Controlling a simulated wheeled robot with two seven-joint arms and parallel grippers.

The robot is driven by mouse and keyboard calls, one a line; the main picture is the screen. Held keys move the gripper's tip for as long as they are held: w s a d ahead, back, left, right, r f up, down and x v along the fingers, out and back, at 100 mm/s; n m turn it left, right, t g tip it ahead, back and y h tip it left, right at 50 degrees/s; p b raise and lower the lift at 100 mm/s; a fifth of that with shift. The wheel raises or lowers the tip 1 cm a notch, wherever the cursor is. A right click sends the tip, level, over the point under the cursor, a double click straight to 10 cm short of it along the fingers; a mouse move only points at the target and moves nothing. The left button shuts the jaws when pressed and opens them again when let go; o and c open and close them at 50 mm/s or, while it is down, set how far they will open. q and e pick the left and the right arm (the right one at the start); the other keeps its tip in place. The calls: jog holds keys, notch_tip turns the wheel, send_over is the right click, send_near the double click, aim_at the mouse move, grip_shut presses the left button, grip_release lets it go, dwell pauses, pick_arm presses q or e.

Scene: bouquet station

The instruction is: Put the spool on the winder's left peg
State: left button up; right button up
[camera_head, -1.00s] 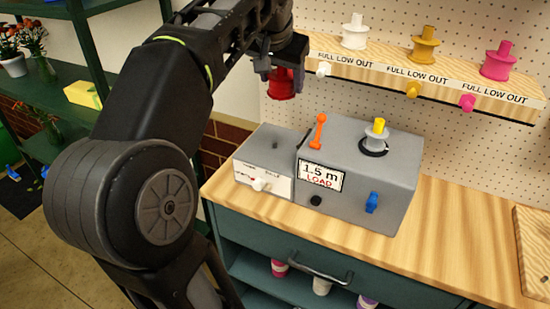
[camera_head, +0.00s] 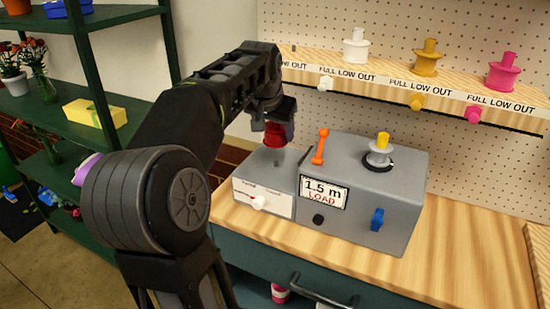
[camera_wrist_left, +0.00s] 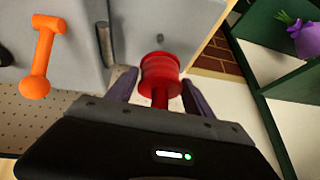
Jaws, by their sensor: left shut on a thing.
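The red spool (camera_head: 275,134) is held by my left gripper (camera_head: 277,122) above the winder's lower left block. In the left wrist view the spool (camera_wrist_left: 160,75) sits between the two fingers, which are shut on it. The winder (camera_head: 370,190) is a grey box on the bench with the lower block on its left. A small grey left peg (camera_head: 279,160) shows on that block, just below the spool, with the spool apart from it. My right gripper is out of view.
An orange lever (camera_head: 320,146) rises close to the right of the spool. A blue knob (camera_head: 377,219) is on the winder's front. A shelf (camera_head: 420,88) with white, yellow and pink spools runs behind. The wooden bench is clear on the right.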

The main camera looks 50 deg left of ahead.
aim_at(273, 147)
pick_arm(q)
jog(key=shift+f, duration=1.75)
jog(key=shift+f, duration=1.85)
jog(key=shift+f, duration=0.1)
jog(key=o, duration=1.4)
jog(key=shift+r, duration=0.25)
jog(key=v, duration=1.1)
jog(key=shift+s+r, duration=0.2)
jog(key=shift+r, duration=0.1)
jog(key=shift+d, duration=0.1)
